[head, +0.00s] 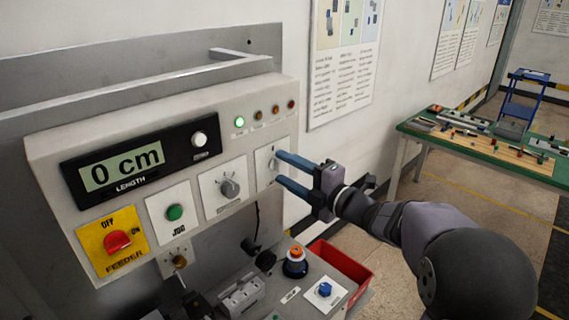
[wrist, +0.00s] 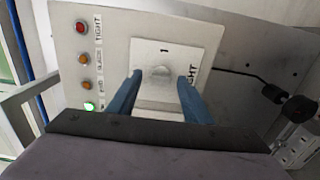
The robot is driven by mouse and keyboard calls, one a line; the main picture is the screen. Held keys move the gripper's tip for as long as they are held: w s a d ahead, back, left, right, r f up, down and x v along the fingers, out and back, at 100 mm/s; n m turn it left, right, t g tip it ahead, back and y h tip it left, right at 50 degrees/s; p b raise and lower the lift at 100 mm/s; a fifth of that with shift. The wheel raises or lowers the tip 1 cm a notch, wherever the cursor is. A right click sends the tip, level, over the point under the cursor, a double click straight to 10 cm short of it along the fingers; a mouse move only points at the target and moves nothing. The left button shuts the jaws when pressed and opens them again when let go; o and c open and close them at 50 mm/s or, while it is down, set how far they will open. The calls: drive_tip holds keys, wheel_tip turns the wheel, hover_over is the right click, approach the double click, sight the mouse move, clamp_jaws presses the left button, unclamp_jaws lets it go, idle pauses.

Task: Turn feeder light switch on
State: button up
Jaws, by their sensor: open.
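The light switch is a small pale knob (wrist: 160,72) on a white square plate (wrist: 195,58), with a "1" mark and a partly hidden label ending in "GHT". In the head view its plate (head: 262,172) is at the right end of the grey control panel, partly behind my fingers. My gripper (head: 279,168) is open and points at this plate. In the wrist view my two blue fingers (wrist: 160,78) are on either side of the knob, with gaps between. I cannot tell whether they touch the plate.
The panel (head: 150,107) also carries a "0 cm" display (head: 124,169), a yellow FEEDER switch plate (head: 112,240), a green JOG button (head: 174,212), a grey dial (head: 229,188) and a lit green lamp (head: 239,122). A red bin (head: 340,262) and a blue knob (head: 325,289) are below.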

drive_tip(key=shift+w+a, duration=0.35)
drive_tip(key=shift+a, duration=0.05)
drive_tip(key=c, duration=1.1)
drive_tip(key=shift+o, duration=0.2)
